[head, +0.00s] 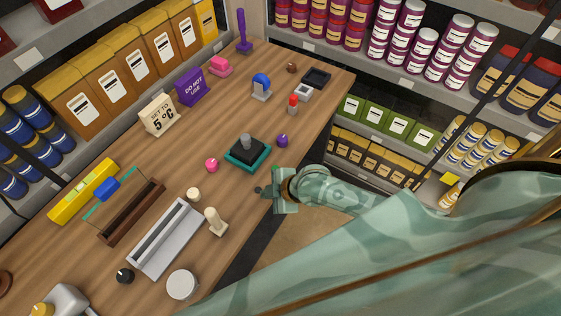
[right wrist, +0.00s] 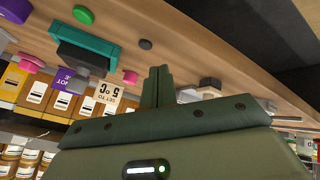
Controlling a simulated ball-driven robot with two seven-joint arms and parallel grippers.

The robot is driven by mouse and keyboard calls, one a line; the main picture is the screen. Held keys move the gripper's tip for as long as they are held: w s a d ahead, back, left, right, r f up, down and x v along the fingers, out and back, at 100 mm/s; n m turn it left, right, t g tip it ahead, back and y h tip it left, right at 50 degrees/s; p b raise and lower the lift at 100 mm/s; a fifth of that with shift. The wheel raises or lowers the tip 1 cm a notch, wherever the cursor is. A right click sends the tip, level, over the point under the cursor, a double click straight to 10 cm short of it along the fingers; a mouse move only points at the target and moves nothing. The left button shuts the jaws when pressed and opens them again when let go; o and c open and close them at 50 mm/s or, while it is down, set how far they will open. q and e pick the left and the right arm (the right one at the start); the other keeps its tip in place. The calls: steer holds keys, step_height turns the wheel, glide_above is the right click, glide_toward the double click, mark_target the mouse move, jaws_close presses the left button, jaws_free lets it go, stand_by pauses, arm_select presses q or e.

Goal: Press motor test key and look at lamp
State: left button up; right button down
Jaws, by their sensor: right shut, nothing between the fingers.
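I cannot tell for sure which piece is the motor test key or the lamp. A black block with a grey knob on a teal base (head: 247,152) stands mid-table; the teal base also shows in the right wrist view (right wrist: 85,42). A small red-topped piece (head: 292,103) and a blue round-topped piece (head: 261,86) stand farther back. A pink knob (head: 211,165) and a purple knob (head: 282,140) flank the teal base. My right gripper (head: 262,190) is at the table's front edge, nearer than the teal base; its fingers are shut and empty in the right wrist view (right wrist: 158,88).
A grey tray (head: 166,238), cream pegs (head: 214,221) and a white round lid (head: 182,285) lie left of my right gripper. Signs reading "5 °C" (head: 159,115) and "DO NOT USE" (head: 192,88) stand at the back. Stocked shelves (head: 395,70) border the table.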

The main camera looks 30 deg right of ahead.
arm_select(q)
step_height(320, 180, up, 3)
steer(key=shift+w+p, duration=0.15)
steer(key=shift+p, duration=0.85)
arm_select(e)
steer(key=w+d+r+n+y, duration=0.1)
steer(key=w+d+r+n, duration=0.1)
steer(key=w+d+r, duration=0.4)
steer(key=w+d, duration=0.2)
steer(key=w, duration=0.1)
steer(key=shift+d+r+n+t, duration=0.15)
steer(key=shift+r+n+t, duration=0.15)
steer(key=shift+r+n, duration=0.1)
steer(key=shift+s, duration=0.1)
step_height(320, 180, down, 8)
steer(key=b, duration=0.7)
steer(key=shift+f, duration=0.2)
arm_select(q)
step_height(320, 180, down, 8)
steer(key=shift+r+b, duration=0.15)
steer(key=shift+b, duration=0.2)
arm_select(e)
steer(key=shift+f, duration=0.2)
arm_select(q)
steer(key=shift+a, duration=0.1)
steer(key=shift+s+f+b, duration=0.2)
steer(key=shift+f+b, duration=0.35)
arm_select(e)
steer(key=shift+f, duration=0.4)
